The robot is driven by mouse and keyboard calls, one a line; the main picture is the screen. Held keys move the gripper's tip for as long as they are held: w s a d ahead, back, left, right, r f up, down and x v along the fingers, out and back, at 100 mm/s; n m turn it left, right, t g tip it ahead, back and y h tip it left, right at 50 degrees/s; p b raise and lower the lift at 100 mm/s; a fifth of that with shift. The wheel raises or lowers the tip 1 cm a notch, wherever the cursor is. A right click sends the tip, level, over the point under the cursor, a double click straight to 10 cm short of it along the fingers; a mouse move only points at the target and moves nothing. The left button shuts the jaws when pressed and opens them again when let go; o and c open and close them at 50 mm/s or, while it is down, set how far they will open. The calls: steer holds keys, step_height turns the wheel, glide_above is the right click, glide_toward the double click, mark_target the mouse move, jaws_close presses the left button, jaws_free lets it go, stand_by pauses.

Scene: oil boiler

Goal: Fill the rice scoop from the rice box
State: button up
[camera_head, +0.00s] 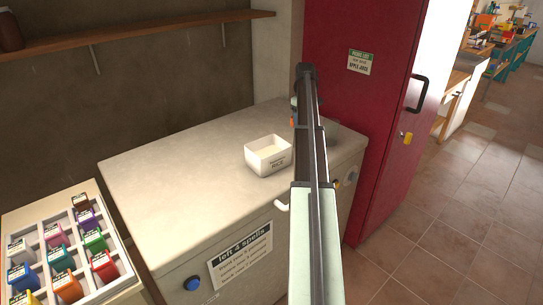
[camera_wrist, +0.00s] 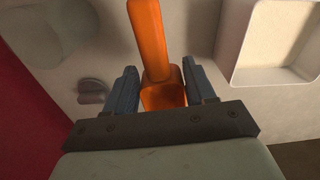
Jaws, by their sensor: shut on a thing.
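The rice box (camera_head: 262,160) is a small white open box with a dark label, standing on the pale worktop (camera_head: 190,165) left of my arm. Its pale rim and inside show at the top right of the wrist view (camera_wrist: 228,48). My gripper (camera_wrist: 160,70) is shut on the orange rice scoop (camera_wrist: 152,40), which lies between its two blue-grey fingers. A bit of orange shows beside my arm in the head view (camera_head: 293,120). The scoop is to the side of the box, apart from it. I cannot tell whether the scoop holds rice.
A red cabinet (camera_head: 350,110) stands right of the worktop. A tray with several coloured containers (camera_head: 65,285) is at the lower left. A grey rounded object (camera_head: 345,137) sits behind my arm. A shelf (camera_head: 140,33) runs along the wall. The worktop's left part is clear.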

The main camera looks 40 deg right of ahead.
steer(key=s+a+r+n, duration=0.1)
steer(key=a+r+n, duration=0.2)
steer(key=a+n, duration=0.4)
steer(key=a+r+n, duration=0.3)
steer(key=a+n, duration=0.1)
steer(key=a, duration=0.4)
steer(key=shift+w+a+f+g+h, duration=0.25)
steer(key=shift+a+f+g+h, duration=0.35)
steer(key=shift+f+h, duration=0.85)
steer(key=shift+w+a+f+g+h, duration=0.4)
steer(key=shift+f+g+h, duration=0.4)
steer(key=shift+f, duration=1.3)
steer(key=shift+w+a+f+g+h, duration=0.15)
steer(key=shift+a+f+g+h, duration=0.4)
steer(key=shift+f+h, duration=0.95)
steer(key=shift+f+y, duration=0.25)
steer(key=shift+f, duration=0.05)
steer(key=shift+d, duration=0.1)
